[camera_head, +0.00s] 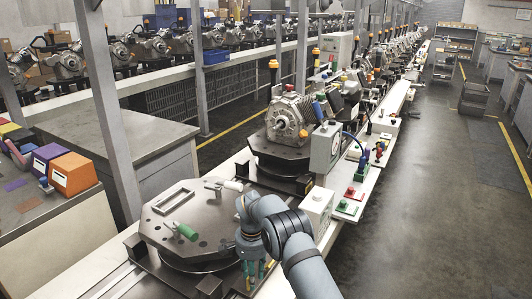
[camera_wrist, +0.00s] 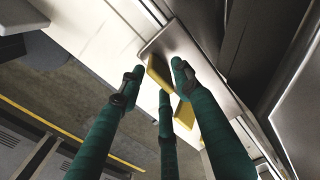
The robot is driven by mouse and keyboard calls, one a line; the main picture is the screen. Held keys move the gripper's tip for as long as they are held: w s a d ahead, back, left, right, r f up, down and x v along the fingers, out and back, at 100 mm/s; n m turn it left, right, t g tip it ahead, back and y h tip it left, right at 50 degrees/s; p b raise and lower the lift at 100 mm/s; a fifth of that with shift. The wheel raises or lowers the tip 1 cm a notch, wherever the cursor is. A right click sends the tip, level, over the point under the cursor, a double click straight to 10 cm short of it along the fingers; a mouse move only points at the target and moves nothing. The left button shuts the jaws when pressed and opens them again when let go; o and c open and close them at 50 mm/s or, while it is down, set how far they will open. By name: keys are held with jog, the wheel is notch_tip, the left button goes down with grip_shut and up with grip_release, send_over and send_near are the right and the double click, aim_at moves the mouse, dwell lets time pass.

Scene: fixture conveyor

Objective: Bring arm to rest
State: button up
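My gripper (camera_head: 257,278) is low at the front of the conveyor, beside the near octagonal fixture plate (camera_head: 172,222), with its teal fingers pointing down. In the wrist view my gripper (camera_wrist: 157,84) has its three teal fingers spread apart, with no object clearly held between them. Yellow pieces (camera_wrist: 186,113) show behind the fingers, by a grey metal plate (camera_wrist: 205,75); I cannot tell whether the fingers touch them. My arm comes in from the bottom right of the head view.
A grey engine housing (camera_head: 291,118) sits on the second fixture farther along. A white box (camera_head: 317,205) and a grey gauge box (camera_head: 325,147) stand along the conveyor's right edge. A grey bench (camera_head: 105,128) is at left. The floor aisle (camera_head: 430,200) at right is clear.

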jog(key=shift+r+p, duration=0.15)
jog(key=shift+p, duration=0.2)
jog(key=shift+a+r+p, duration=0.1)
jog(key=shift+r+p, duration=0.1)
jog(key=shift+p, duration=0.1)
notch_tip(320, 180, up, 11)
notch_tip(320, 180, down, 12)
jog(key=shift+f+b, duration=0.15)
jog(key=shift+b, duration=0.65)
jog(key=b, duration=0.3)
jog(key=d+t+y+b, duration=0.1)
jog(key=b, duration=0.2)
jog(key=shift+s+f+y+b, duration=0.15)
jog(key=shift+s+y+b, duration=0.05)
jog(key=shift+y+b, duration=0.15)
jog(key=shift+s+d+r+y+b, duration=0.15)
jog(key=shift+r+y+b, duration=0.15)
jog(key=shift+b, duration=0.75)
